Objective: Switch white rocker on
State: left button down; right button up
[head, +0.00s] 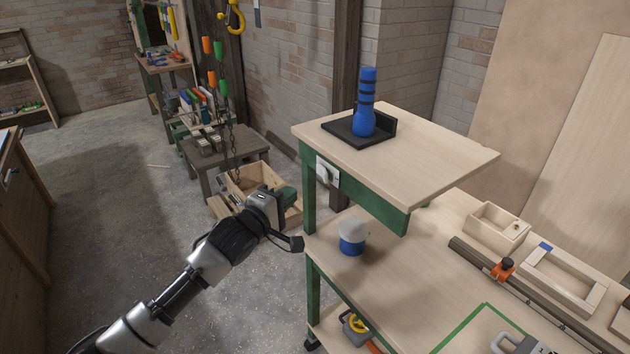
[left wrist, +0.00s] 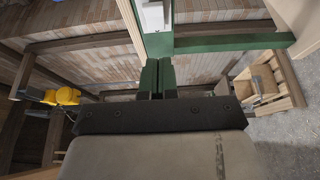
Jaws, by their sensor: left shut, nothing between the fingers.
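The white rocker (head: 327,172) is on a pale plate fixed to the green frame under the raised bench top, on its left side. I cannot tell which way it is tipped. In the left wrist view a white fitting (left wrist: 153,15) shows at the top edge, partly cut off, on the green frame. My left gripper (head: 289,195) is shut and empty, to the lower left of the rocker and apart from it. Its dark green fingers (left wrist: 157,76) are together in the left wrist view. My right gripper is not in view.
The raised bench top (head: 440,157) overhangs the rocker and carries a blue bottle-like object (head: 367,100) on a black stand. A blue and white cup-like object (head: 352,240) stands on the lower bench surface. A wooden crate (head: 291,214) sits behind my gripper. Floor is clear at left.

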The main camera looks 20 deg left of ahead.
aim_at(324, 179)
pick_arm(q)
jog(key=w+d, duration=0.1)
jog(key=w+d+p, duration=0.1)
jog(key=w, duration=0.1)
jog(key=w+d+p, duration=0.1)
jog(key=w+d, duration=0.1)
jog(key=shift+w+r, duration=0.1)
jog(key=shift+r, duration=0.05)
jog(key=shift+w+d, duration=0.2)
jog(key=shift+d, duration=0.2)
jog(key=shift+a, duration=0.1)
